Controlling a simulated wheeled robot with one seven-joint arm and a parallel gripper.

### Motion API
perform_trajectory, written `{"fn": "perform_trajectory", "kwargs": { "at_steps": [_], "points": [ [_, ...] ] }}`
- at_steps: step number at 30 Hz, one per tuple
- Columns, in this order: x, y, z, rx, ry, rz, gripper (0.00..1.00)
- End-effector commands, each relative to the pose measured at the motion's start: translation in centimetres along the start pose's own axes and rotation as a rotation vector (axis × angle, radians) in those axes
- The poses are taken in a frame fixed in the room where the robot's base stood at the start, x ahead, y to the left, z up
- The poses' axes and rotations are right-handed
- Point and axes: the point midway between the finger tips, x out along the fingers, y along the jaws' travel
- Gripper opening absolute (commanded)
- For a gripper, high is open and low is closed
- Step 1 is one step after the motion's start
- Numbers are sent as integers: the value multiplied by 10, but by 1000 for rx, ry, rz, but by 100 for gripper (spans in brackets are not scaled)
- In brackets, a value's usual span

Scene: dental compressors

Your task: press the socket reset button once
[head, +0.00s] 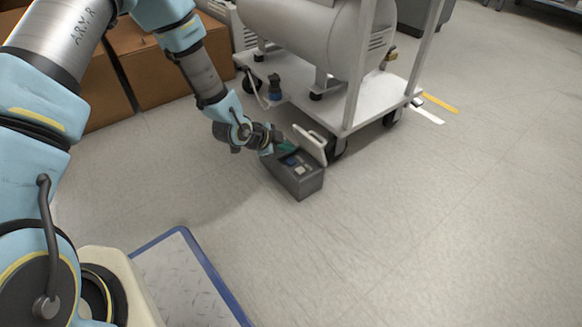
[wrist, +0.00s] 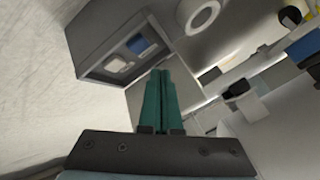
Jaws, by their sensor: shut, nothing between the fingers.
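A dark grey socket box (head: 297,184) stands on the floor with its pale lid (head: 311,144) raised. Its top has a blue part and a pale part. In the wrist view the box (wrist: 93,35) is at upper left, with the blue square (wrist: 138,45) and the pale square (wrist: 119,65) side by side in it. I cannot tell which part is the reset button. My gripper (head: 288,148) is at the far left of the box top, close to it. Its teal fingers (wrist: 161,73) are together and empty; their tips appear beside the squares, contact unclear.
A white wheeled cart (head: 365,98) carrying a grey tank (head: 300,30) stands right behind the box, its caster (head: 335,149) near the lid. Brown boxes (head: 160,65) are at the back left. A blue-edged plate (head: 178,275) is in front. Floor to the right is clear.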

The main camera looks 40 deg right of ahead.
Motion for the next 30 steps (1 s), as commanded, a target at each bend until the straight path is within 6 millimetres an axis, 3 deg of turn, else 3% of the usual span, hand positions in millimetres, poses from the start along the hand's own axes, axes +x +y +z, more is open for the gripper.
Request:
{"fn": "perform_trajectory", "kwargs": {
  "at_steps": [6, 30],
  "points": [
    [16, 12, 11, 0, 0, 1, 0],
    [16, 12, 12, 0, 0, 0, 0]
  ]
}}
